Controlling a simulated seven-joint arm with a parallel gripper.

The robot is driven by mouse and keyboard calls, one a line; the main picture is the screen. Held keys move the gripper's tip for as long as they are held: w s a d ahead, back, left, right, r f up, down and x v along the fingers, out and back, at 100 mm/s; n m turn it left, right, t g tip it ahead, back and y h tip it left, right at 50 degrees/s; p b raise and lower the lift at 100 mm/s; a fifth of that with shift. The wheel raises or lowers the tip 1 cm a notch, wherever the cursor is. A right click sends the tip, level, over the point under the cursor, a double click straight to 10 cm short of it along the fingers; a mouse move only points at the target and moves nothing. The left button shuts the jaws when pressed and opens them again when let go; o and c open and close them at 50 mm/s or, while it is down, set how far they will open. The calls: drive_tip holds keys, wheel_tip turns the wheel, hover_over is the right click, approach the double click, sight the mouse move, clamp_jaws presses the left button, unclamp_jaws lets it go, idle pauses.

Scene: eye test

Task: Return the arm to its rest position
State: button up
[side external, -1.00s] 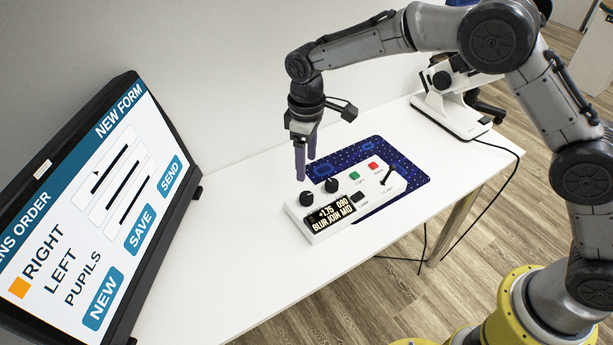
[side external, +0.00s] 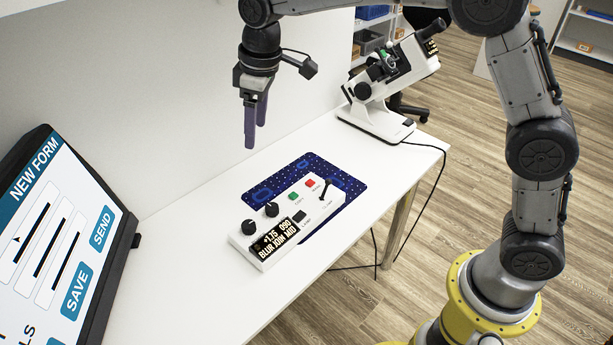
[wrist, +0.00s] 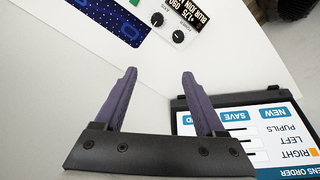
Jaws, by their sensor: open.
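My gripper (side external: 255,125) hangs in the air with its purple fingers pointing down, above and behind the white control box (side external: 262,257). In the wrist view the gripper (wrist: 158,78) shows its two fingers well apart with nothing between them. The control box carries two black knobs, a green and a red button, a lever and a display reading "+1.75 090 BLUR JOIN MID". The box also shows at the top of the wrist view (wrist: 165,32). My arm is raised, and part of it leaves the top of the side view.
A dark blue patterned mat (side external: 262,190) lies partly under the box. A white lens instrument (side external: 380,118) stands at the table's far end, its cable hanging off the edge. A black-framed screen (side external: 120,240) stands at the left. The white table (side external: 190,260) is otherwise mostly clear.

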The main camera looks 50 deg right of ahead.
drive_tip(key=s+d+r+m+t, duration=0.2)
drive_tip(key=s+d+r, duration=0.35)
drive_tip(key=s, duration=0.35)
drive_tip(key=s+d+r+m+t, duration=0.1)
drive_tip(key=s+d+r, duration=0.45)
drive_tip(key=s, duration=0.25)
drive_tip(key=s+d+f+m, duration=0.1)
drive_tip(key=s+f, duration=0.3)
drive_tip(key=s, duration=0.3)
drive_tip(key=s+d+f+m, duration=0.1)
drive_tip(key=s+f+m, duration=0.1)
drive_tip(key=s+f, duration=0.3)
drive_tip(key=s, duration=0.3)
drive_tip(key=shift+d+m+t+h, duration=0.3)
drive_tip(key=shift+d, duration=0.1)
idle(0.7)
